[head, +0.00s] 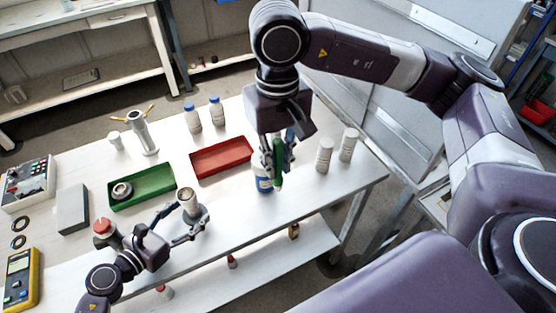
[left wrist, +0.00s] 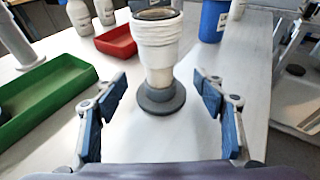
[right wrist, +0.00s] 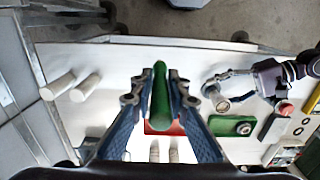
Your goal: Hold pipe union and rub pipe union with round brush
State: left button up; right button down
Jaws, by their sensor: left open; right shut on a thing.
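The pipe union (head: 189,203), a pale cylinder on a grey round foot, stands upright on the table. In the left wrist view the pipe union (left wrist: 160,60) is ahead, between the spread fingers. My left gripper (head: 184,221) is open, with a finger on each side of it; I cannot tell whether they touch it. My right gripper (head: 277,172) is shut on the green round brush (head: 278,163), held upright above the table to the right of the pipe union. The brush (right wrist: 159,95) also shows between the fingers in the right wrist view; its bristles are not clear.
A blue container (head: 263,183) stands behind my right gripper. A green tray (head: 150,199) holding a ring-shaped part and a red tray (head: 222,158) lie behind the pipe union. Two white bottles (head: 324,155) stand at the right. A red-topped part (head: 104,230) is near my left arm.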

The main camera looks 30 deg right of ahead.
pick_arm(q)
jog(key=shift+w+d, duration=0.2)
jog(key=shift+d, duration=0.15)
jog(key=c, duration=1.3)
jog(key=shift+a, duration=0.1)
